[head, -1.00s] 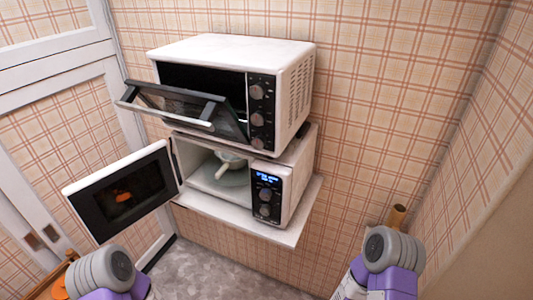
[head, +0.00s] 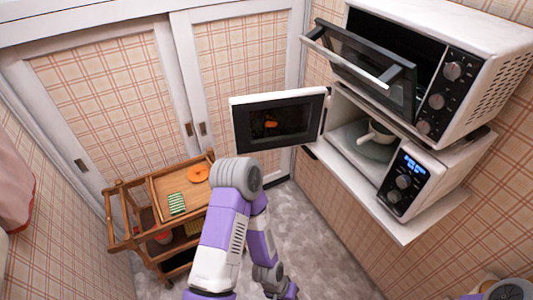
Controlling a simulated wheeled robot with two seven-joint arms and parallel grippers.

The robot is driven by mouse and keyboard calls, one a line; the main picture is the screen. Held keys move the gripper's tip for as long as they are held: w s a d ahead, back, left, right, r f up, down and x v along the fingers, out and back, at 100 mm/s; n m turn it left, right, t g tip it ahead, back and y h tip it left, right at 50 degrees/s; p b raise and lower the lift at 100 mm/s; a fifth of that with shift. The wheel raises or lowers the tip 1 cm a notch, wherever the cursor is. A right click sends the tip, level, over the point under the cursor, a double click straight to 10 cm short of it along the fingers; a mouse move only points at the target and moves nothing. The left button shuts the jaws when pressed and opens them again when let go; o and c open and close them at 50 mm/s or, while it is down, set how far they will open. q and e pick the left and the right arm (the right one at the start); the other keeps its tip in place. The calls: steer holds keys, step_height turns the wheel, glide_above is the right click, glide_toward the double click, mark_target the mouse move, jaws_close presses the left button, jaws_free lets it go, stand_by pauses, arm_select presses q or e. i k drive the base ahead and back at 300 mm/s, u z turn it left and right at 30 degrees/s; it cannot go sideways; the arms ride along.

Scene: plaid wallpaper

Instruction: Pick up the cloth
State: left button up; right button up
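A small green-and-white striped piece (head: 177,203), which looks like a folded cloth, lies on the top board of a wooden trolley (head: 160,178) at the left. A pink, cloth-like thing (head: 14,185) also hangs at the left edge, cut off by the frame. My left arm rises in front of the trolley's right side and bends down towards the floor. Its gripper fingers do not show.
An orange round thing (head: 197,173) lies on the trolley beside the striped piece. A microwave (head: 425,178) with its door (head: 278,120) open stands on a white shelf (head: 405,230), below an open toaster oven (head: 490,45). Grey floor (head: 320,245) is free below.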

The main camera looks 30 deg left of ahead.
mark_target(175, 201)
steer(key=u, duration=2.1)
